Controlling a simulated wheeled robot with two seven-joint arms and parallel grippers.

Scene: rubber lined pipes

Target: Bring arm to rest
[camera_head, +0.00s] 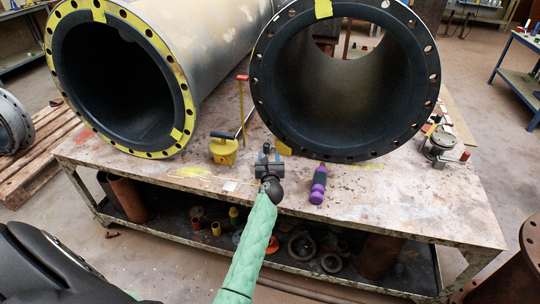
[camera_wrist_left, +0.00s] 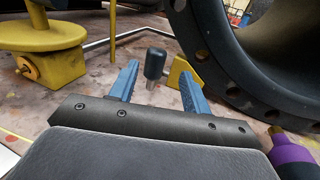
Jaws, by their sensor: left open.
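My left arm, in a green sleeve, reaches up from the bottom of the head view. Its gripper (camera_head: 266,150) is over the front part of the worktable (camera_head: 395,205), between the two big pipes. In the left wrist view the gripper (camera_wrist_left: 158,64) has its two blue fingers spread apart. A black knob on a metal stem (camera_wrist_left: 154,64) shows between the fingers; whether they touch it I cannot tell, but they are not closed on it. My right gripper is not in view.
A yellow-flanged pipe (camera_head: 177,75) and a dark-flanged pipe (camera_head: 262,88) lie on the table. A yellow tool (camera_head: 224,151) stands left of the gripper and a purple bottle (camera_head: 319,184) right. The shelf below holds several parts. The table's front right is clear.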

